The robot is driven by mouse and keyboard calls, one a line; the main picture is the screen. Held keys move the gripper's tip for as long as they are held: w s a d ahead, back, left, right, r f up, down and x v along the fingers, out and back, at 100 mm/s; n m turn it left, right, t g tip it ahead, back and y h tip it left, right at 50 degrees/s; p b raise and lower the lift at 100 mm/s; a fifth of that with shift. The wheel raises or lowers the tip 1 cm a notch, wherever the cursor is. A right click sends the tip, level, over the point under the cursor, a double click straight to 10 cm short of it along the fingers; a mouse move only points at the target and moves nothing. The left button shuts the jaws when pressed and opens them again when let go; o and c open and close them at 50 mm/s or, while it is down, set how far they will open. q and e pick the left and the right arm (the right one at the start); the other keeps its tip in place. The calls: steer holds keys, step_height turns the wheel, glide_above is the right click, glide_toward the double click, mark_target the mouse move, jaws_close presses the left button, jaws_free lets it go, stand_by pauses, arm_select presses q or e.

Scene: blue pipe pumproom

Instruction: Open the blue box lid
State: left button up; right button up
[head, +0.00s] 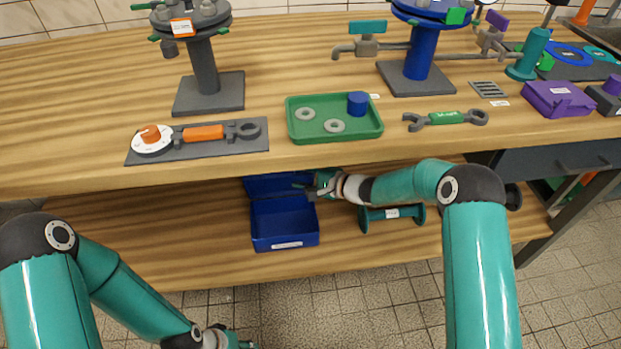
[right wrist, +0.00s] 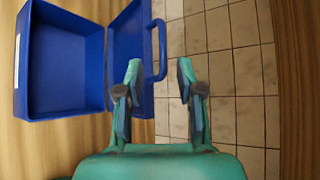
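The blue box (head: 284,223) sits on the lower wooden shelf, its inside visible and empty. Its lid (head: 270,186) is swung back, away from the box opening, and partly hidden under the tabletop edge. In the right wrist view the open box (right wrist: 65,60) is at left, with the lid (right wrist: 125,45) beside it and a blue handle (right wrist: 162,45) on the lid's outer edge. My right gripper (right wrist: 159,72) is open, its fingertips apart near the lid and handle; I cannot tell whether they touch. My left gripper (head: 240,344) is barely in view at the bottom edge.
A teal spool-like part (head: 392,214) lies on the shelf right of the box. The tabletop (head: 330,170) overhangs the shelf. It carries a green tray (head: 316,137), a wrench (head: 445,118), a grey plate with an orange-handled tool (head: 200,142) and pipe stands.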

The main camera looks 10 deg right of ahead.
steer(key=v, duration=0.3)
steer(key=shift+s+d+r, duration=0.1)
steer(key=shift+s+d, duration=0.1)
steer(key=shift+s, duration=0.05)
